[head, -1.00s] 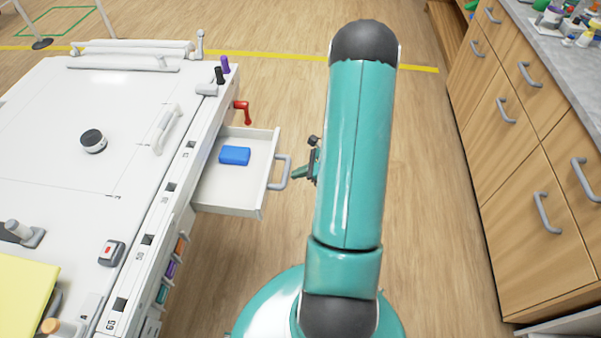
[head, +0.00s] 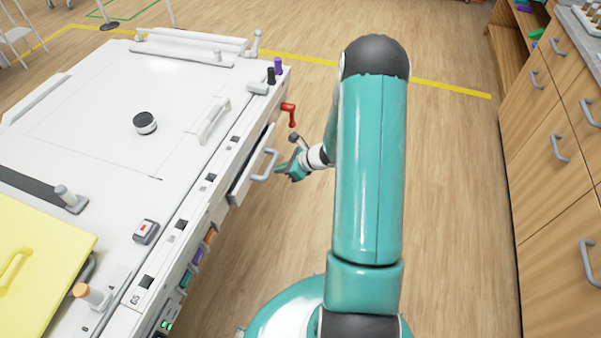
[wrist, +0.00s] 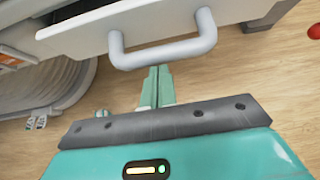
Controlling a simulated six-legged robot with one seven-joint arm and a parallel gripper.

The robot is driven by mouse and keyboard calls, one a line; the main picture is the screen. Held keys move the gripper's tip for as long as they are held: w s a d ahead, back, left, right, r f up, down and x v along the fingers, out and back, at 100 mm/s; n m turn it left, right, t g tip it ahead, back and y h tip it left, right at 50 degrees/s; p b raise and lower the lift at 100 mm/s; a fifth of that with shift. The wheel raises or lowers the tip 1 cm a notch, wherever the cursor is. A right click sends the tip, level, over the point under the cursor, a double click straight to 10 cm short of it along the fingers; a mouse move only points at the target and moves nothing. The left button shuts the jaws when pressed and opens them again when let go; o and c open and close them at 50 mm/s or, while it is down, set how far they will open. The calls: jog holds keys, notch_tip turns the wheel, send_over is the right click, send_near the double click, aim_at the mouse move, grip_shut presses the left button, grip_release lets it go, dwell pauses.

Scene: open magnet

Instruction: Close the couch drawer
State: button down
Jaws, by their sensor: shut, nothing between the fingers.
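The couch drawer (head: 252,168) is white with a grey bar handle (head: 266,164), set in the side of the white couch (head: 100,150). It stands out only a little from the couch side, and its inside is mostly hidden in the head view. My gripper (head: 283,170) is just right of the handle. In the wrist view the drawer front (wrist: 180,18) and the handle (wrist: 165,50) fill the top, and my gripper's fingers (wrist: 157,80) are together, empty, with their tips at the handle bar. I cannot tell whether they touch it.
A red crank handle (head: 289,113) sticks out from the couch just beyond the drawer. Wooden cabinets (head: 555,150) with grey handles stand along the right. The wooden floor between couch and cabinets is clear, crossed by a yellow line (head: 440,88).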

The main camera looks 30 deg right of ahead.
aim_at(271, 166)
jog(key=shift+w+a, duration=0.9)
jog(key=shift+w, duration=0.25)
jog(key=shift+w+a, duration=0.2)
